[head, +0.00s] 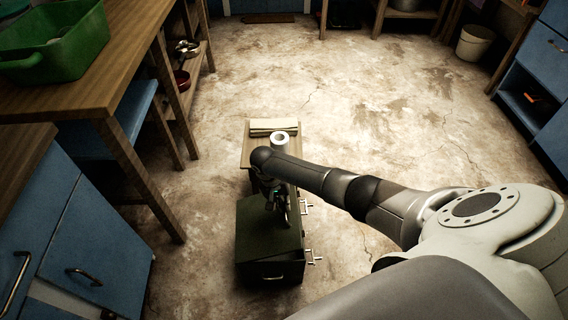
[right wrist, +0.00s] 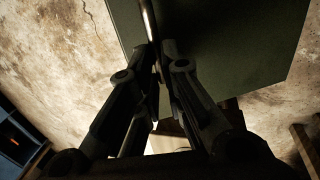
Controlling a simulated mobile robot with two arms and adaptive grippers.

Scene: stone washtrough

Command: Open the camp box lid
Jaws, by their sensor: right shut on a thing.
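The dark green camp box (head: 262,236) is on the floor at the lower middle of the head view, with metal fittings on its right side. Its green lid panel also fills the upper right of the right wrist view (right wrist: 225,50). My right gripper (head: 279,205) is over the far part of the box, under my arm. In the right wrist view its fingers (right wrist: 154,65) are closed around a thin metal bar (right wrist: 149,18) by the green panel. The arm partly hides the far side of the box, and I cannot tell whether the lid is slightly raised. My left gripper is out of view.
A low wooden top (head: 257,154) just beyond the box carries a folded cloth (head: 273,126) and a white roll (head: 280,139). Blue cabinets (head: 95,235) and a wooden table with a green tub (head: 60,45) stand left. The floor right of the box is clear.

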